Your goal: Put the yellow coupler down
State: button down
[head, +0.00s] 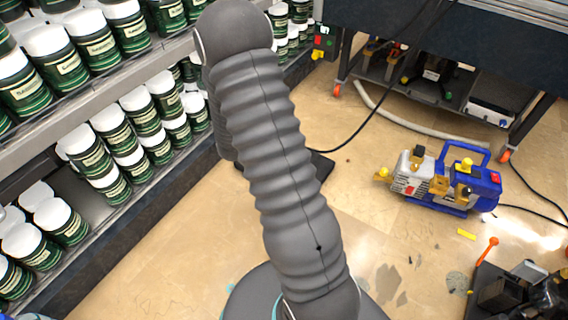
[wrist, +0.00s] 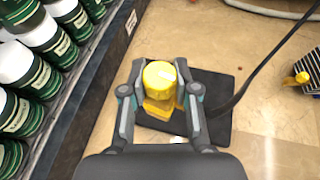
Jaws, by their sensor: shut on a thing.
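The yellow coupler (wrist: 160,76) is a round-topped yellow piece between the fingers of my gripper (wrist: 161,92) in the wrist view. The fingers are shut on its sides. Below it in the picture is a dark flat mat (wrist: 217,88) on the floor. I cannot tell whether the coupler touches the mat. In the head view my arm hides the gripper and the coupler; only an edge of the mat (head: 322,166) shows beside the arm.
Shelves with green-and-white jars (head: 140,108) stand close on the left. A blue vacuum pump (head: 453,190) with yellow fittings sits on the floor at right. A wheeled bench (head: 440,40) stands behind. Tan floor between is mostly clear.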

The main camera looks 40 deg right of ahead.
jog(key=s+d+f+m+g+h+b, duration=0.1)
jog(key=s+d+f+m+g, duration=0.2)
jog(key=d, duration=0.4)
jog(key=s+d+f+m+g+h, duration=0.1)
jog(key=s+d+f+m+g, duration=0.1)
jog(key=s+d+f, duration=0.35)
jog(key=s+d+f+m+g+h+b, duration=0.1)
jog(key=s+d+f+m+g, duration=0.15)
jog(key=d+f, duration=0.35)
jog(key=shift+n+g, duration=0.25)
jog(key=shift+g, duration=0.1)
jog(key=shift+w+a+f+b, duration=0.35)
jog(key=shift+w+a+f, duration=0.35)
jog(key=shift+w+f, duration=0.9)
jog(key=shift+w+a+f+b, duration=0.3)
jog(key=shift+w+a+f, duration=0.4)
jog(key=shift+w+f, duration=0.85)
jog(key=shift+w+a+f+b, duration=0.35)
jog(key=shift+w+a+f, duration=0.35)
jog(key=shift+w+f, duration=0.9)
jog(key=shift+s+f, duration=0.2)
jog(key=c, duration=0.9)
grip_release()
jog(key=shift+o, duration=0.2)
